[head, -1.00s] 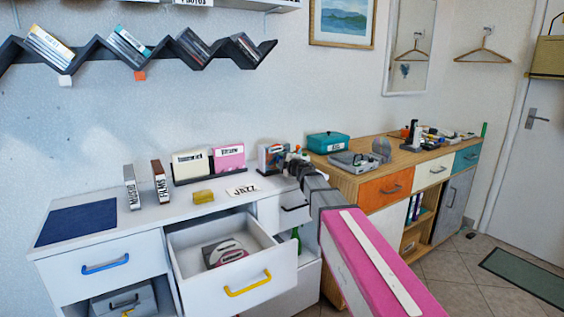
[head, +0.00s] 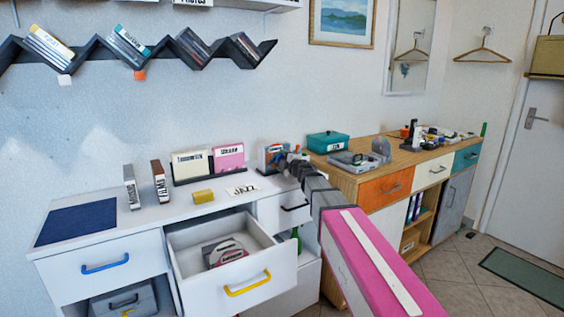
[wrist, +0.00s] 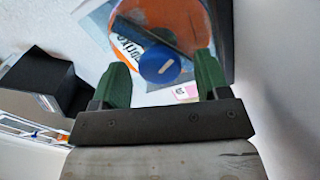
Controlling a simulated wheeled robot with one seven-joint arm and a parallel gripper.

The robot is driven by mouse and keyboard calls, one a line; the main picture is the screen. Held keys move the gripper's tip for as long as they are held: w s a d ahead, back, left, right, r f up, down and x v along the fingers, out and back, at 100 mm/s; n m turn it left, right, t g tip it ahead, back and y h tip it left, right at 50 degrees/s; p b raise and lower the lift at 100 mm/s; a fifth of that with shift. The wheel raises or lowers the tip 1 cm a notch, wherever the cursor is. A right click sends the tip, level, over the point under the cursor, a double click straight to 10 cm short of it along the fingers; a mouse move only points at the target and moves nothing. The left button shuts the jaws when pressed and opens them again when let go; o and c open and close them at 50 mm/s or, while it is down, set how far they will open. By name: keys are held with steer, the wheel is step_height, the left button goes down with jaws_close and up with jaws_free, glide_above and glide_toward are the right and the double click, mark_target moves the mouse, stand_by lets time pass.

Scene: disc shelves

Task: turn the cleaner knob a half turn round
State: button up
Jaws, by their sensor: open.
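In the wrist view a round blue knob (wrist: 160,65) with a small white mark sits at the end of a dark bar. The bar lies across an orange disc (wrist: 178,18) with a white edge. My gripper (wrist: 160,78) is open, with one green finger to the left of the knob and one to the right. Gaps show between the knob and both fingers, and nothing is held. In the head view my gripper end is at the back right of the white desk (head: 150,219), and my arm hides most of the cleaner there.
A dark block (wrist: 45,80) stands left of my fingers in the wrist view. In the head view, a pink file box (head: 229,157), a JAZZ card (head: 242,190) and a yellow block (head: 203,197) are on the desk. An open drawer with a yellow handle (head: 248,284) juts out in front.

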steer(key=v, duration=1)
